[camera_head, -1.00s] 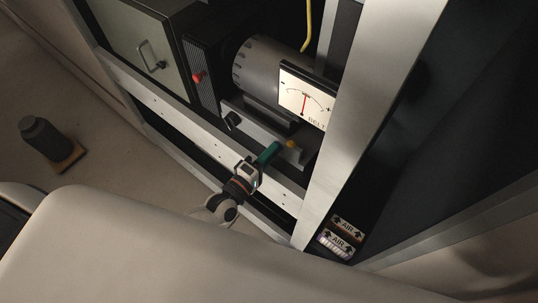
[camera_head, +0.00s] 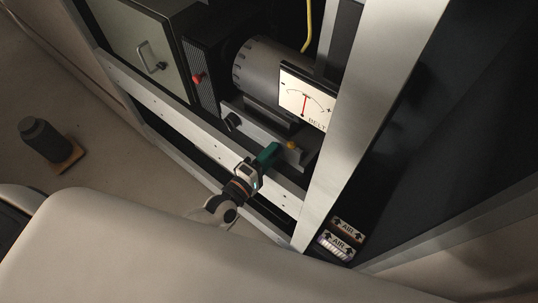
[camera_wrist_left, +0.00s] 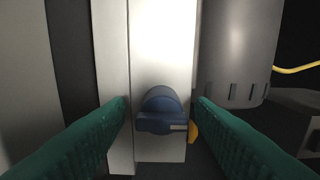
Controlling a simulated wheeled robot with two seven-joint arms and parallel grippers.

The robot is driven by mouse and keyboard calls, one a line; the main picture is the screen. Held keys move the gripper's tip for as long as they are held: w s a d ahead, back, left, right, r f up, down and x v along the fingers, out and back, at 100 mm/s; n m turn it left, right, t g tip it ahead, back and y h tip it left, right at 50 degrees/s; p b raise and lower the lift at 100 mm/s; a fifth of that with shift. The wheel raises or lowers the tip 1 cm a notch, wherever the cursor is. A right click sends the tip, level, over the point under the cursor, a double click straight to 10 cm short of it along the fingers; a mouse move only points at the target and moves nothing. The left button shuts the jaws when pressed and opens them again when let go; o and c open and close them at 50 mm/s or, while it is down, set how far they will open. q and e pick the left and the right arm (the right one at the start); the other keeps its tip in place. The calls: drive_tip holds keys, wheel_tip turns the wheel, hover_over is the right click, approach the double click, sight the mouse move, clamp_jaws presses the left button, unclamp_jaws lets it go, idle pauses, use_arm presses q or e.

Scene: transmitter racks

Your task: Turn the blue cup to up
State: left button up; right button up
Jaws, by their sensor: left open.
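In the left wrist view a blue cup (camera_wrist_left: 160,110), shaped like a rounded knob with a flat bar across it, sits on a pale upright plate (camera_wrist_left: 160,40). My left gripper (camera_wrist_left: 160,104) is open, with one green finger on each side of the cup and a visible gap on both sides. The fingers do not hold it. In the head view my left gripper (camera_head: 268,153) is at the lower rail of the rack, close to the small plate below the meter. I cannot make out the blue cup there. My right gripper is not in view.
A yellow knob (camera_head: 291,145) is close to the fingers. A dark knob (camera_head: 233,121) is on the same plate's left end. A BELT meter (camera_head: 305,98), a grey motor (camera_head: 262,65) and a red button (camera_head: 198,77) are behind. A metal post (camera_head: 360,110) stands to the right.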

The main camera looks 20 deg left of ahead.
use_arm(q)
drive_tip(key=b+v, duration=0.2)
drive_tip(key=v, duration=1)
drive_tip(key=s+a+f+m+g+y, duration=0.1)
drive_tip(key=s+a+f+m+g, duration=0.15)
drive_tip(key=f, duration=0.65)
drive_tip(key=s+a+f+m+g+y, duration=0.2)
drive_tip(key=f+m+g, duration=0.15)
drive_tip(key=f, duration=0.65)
drive_tip(key=s+a+f+m+g+y, duration=0.1)
drive_tip(key=s+a+f+m+g, duration=0.2)
drive_tip(key=f, duration=0.6)
drive_tip(key=s+f+m+g+y, duration=0.1)
drive_tip(key=s+f+m+g, duration=0.2)
drive_tip(key=s+f, duration=0.3)
drive_tip(key=s+d+f+m+g+y, duration=0.1)
drive_tip(key=s+f+m+g, duration=0.3)
drive_tip(key=s, duration=0.8)
wheel_tip(320, 180, down, 3)
drive_tip(key=shift+s+d+r+m, duration=0.2)
drive_tip(key=shift+m, duration=0.2)
